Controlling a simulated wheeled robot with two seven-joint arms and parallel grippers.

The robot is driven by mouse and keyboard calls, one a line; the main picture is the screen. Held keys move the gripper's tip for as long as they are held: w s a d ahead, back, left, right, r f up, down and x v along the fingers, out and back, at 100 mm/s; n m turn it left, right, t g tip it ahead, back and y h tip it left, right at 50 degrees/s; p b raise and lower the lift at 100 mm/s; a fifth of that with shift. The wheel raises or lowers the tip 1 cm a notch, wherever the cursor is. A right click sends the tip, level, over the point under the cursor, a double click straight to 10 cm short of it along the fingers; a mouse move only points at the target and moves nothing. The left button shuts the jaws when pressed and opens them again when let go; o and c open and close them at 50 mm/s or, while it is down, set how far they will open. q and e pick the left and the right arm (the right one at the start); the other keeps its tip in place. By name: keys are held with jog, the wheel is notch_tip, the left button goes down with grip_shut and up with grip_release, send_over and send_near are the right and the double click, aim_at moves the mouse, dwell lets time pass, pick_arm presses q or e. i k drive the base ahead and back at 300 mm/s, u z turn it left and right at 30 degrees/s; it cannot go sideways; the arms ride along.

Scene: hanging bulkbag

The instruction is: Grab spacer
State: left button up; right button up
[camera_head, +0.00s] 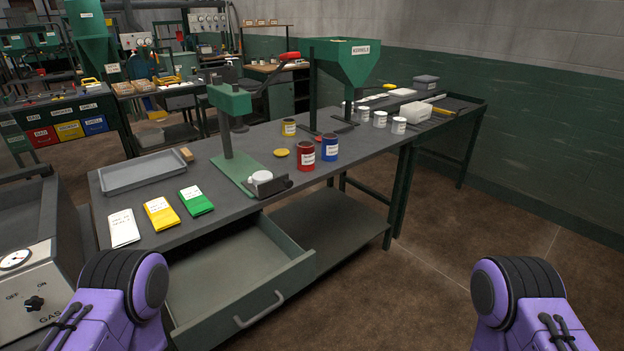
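Nothing in view is clearly marked as the spacer, and I cannot tell which piece it is. A small tan block (186,154) lies on the workbench (225,180) beside the grey tray (145,172). A white round piece (261,177) sits at the foot of the green press (231,125). A flat yellow disc (281,152) lies on the bench near the red can (306,155). Purple parts of my two arms show at the lower left and lower right. Neither gripper is in view.
The bench drawer (235,285) is pulled out and looks empty. White, yellow and green packets lie at the bench's front left. A blue can (330,147), a green hopper (343,65) and white cans stand farther along. Open floor (420,290) lies at the right.

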aim_at(259, 177)
jog(key=z, duration=1.4)
jog(key=i, duration=1.4)
jog(key=u, duration=1.8)
